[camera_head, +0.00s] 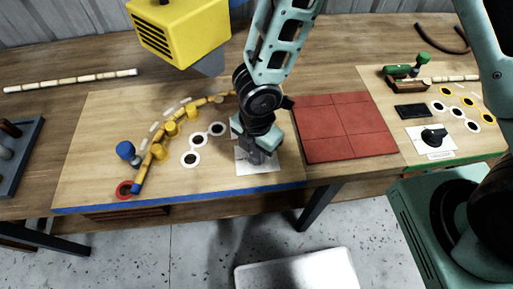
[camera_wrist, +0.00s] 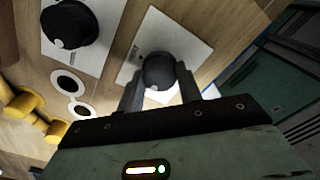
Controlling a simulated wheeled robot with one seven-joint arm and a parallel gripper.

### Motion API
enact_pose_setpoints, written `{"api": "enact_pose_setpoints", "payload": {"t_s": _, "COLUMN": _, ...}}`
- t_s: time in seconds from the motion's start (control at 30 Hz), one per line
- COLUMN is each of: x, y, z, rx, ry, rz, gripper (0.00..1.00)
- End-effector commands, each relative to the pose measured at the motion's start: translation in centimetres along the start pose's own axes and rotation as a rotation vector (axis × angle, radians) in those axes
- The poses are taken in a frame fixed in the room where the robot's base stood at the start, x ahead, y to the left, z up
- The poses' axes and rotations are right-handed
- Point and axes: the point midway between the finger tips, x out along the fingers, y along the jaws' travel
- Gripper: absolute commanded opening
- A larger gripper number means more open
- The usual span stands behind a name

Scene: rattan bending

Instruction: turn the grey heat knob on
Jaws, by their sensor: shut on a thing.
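The grey heat knob (camera_wrist: 158,70) is a dark round knob with a pale dot, on a white plate (camera_wrist: 185,38) in the wrist view. My gripper (camera_wrist: 160,90) has one finger on each side of it and is shut on it. In the head view my gripper (camera_head: 258,153) points down over the white plate (camera_head: 260,169) near the board's front edge, and it hides the knob there.
In the wrist view a second, black knob (camera_wrist: 72,22) sits on another plate close by. Yellow pegs (camera_head: 158,151) and a bent rattan strip lie left. A red tiled pad (camera_head: 345,127) lies right. A yellow box-shaped unit (camera_head: 180,30) hangs above the board.

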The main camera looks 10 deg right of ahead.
Motion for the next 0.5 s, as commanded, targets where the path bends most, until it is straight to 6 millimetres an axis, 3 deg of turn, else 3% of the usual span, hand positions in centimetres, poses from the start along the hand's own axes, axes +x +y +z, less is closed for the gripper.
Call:
{"api": "enact_pose_setpoints", "payload": {"t_s": 0.27, "x": 0.16, "y": 0.06, "z": 0.01, "rx": 0.118, "ry": -0.001, "rz": 0.002, "gripper": 0.12}}
{"api": "enact_pose_setpoints", "payload": {"t_s": 0.5, "x": 0.24, "y": 0.06, "z": 0.00, "rx": 0.323, "ry": -0.001, "rz": 0.003, "gripper": 0.12}}
